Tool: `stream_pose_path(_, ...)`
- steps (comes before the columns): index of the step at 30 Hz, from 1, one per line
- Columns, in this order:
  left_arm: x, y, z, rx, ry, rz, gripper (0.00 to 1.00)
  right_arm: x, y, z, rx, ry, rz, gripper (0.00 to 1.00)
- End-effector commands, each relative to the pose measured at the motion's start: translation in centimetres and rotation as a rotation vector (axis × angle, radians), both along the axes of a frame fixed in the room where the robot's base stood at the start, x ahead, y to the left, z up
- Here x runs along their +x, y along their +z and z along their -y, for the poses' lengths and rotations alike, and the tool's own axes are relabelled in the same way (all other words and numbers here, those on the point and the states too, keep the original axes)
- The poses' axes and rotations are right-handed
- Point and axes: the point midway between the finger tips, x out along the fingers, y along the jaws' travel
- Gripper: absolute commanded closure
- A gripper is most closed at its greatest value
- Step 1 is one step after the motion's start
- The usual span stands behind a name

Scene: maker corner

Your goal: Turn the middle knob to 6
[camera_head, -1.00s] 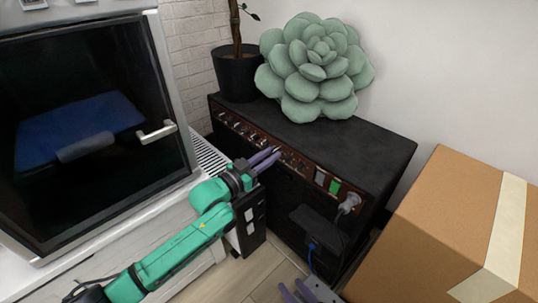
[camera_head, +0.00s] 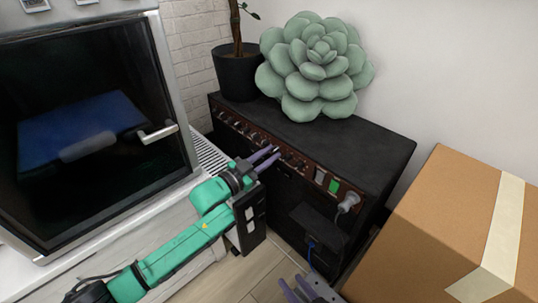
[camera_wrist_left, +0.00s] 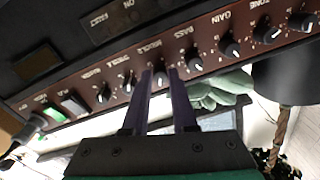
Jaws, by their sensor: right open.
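The amplifier's control panel (camera_head: 250,132) carries a row of black knobs with white pointers. In the left wrist view the middle knob (camera_wrist_left: 161,79) sits between the tips of my left gripper (camera_wrist_left: 162,73), under a label that seems to read MIDDLE. The panel appears tilted there, and the fingers partly hide the knob. My left gripper also shows in the head view (camera_head: 277,150), at the panel. Its fingers stand a little apart; whether they press on the knob is unclear. The dial numbers are too small to read. My right gripper (camera_head: 292,284) is open and empty at the bottom edge.
The black amplifier (camera_head: 340,145) bears a green succulent cushion (camera_head: 316,65) and a potted plant (camera_head: 237,75). Neighbouring knobs, such as the bass knob (camera_wrist_left: 193,63), are close by. A grey plug (camera_head: 348,203) sticks out at right, near a cardboard box (camera_head: 430,220). An oven-like appliance (camera_head: 174,75) stands left.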

Motion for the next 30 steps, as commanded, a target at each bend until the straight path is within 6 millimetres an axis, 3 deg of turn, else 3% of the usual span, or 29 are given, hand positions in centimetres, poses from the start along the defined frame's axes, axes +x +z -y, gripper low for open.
stream_pose_path(1,0.0,-0.1,0.0,0.001,0.0,-0.002,0.53,0.0,0.0,0.0,0.0,0.0,-0.001,0.46)
stream_pose_path(2,0.0,-0.1,0.0,0.001,0.0,-0.002,0.46,0.0,-0.1,0.0,-0.001,0.001,-0.002,0.46)
stream_pose_path(11,0.0,0.0,0.0,-0.001,0.0,-0.001,0.46,-0.2,-0.3,0.0,-0.004,0.002,-0.007,0.46)
stream_pose_path(16,-1.0,0.1,-1.1,0.0,0.001,-0.003,0.46,-0.3,0.3,0.0,-0.008,0.006,-0.015,0.46)
stream_pose_path(24,-6.2,0.0,-6.0,0.003,0.001,-0.008,0.46,-0.1,4.0,0.1,-0.035,0.032,-0.04,0.46)
stream_pose_path(30,-9.6,-0.3,-9.3,0.003,0.001,-0.006,0.46,-0.1,5.4,0.1,-0.05,0.045,-0.06,0.46)
